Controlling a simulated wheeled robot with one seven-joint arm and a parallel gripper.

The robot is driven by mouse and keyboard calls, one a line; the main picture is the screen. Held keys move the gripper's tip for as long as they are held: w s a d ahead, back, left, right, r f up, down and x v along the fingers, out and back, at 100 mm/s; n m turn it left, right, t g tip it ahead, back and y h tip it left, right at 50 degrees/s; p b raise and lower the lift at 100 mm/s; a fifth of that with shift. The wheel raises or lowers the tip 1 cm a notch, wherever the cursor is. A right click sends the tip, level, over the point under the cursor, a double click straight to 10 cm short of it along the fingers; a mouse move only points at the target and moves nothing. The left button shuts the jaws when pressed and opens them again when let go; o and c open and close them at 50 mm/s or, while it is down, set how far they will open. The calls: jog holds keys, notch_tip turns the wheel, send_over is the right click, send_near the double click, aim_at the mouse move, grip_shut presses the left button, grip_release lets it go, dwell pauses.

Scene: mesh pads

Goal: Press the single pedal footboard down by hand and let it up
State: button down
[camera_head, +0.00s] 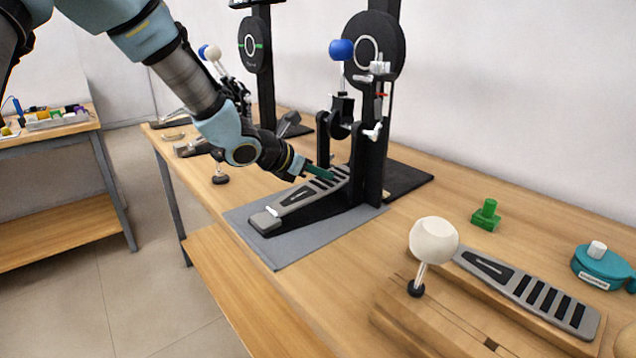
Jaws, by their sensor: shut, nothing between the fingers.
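The single pedal stands on a grey mat (325,232) on the workbench. Its grey footboard (290,203) has black slots and slopes up from a heel plate (265,220) at the lower left to the black frame. A blue beater (341,50) stands upright above the frame, in front of a round black pad (386,50). My gripper (325,174) is shut and empty, with its green fingertips at the upper part of the footboard. I cannot tell whether they touch it. The fingers and wrist hide a little of the board.
A second pedal with another pad (254,44) stands farther back, partly behind my arm. In front lie a loose footboard (530,290) on a wooden block, a cream beater (434,241), a green block (487,215) and a teal round case (598,268). A side table (60,130) stands left.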

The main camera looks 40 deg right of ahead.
aim_at(321, 183)
jog(key=shift+a+f, duration=0.25)
jog(key=shift+f, duration=0.2)
jog(key=shift+d+r+p, duration=0.1)
jog(key=shift+r+p, duration=1.15)
jog(key=shift+r, duration=0.7)
jog(key=a, duration=0.4)
jog(key=a+b, duration=0.1)
jog(key=a, duration=0.7)
jog(key=shift+w+b, duration=0.35)
jog(key=shift+w, duration=0.05)
notch_tip(321, 183, up, 4)
jog(key=p, duration=0.3)
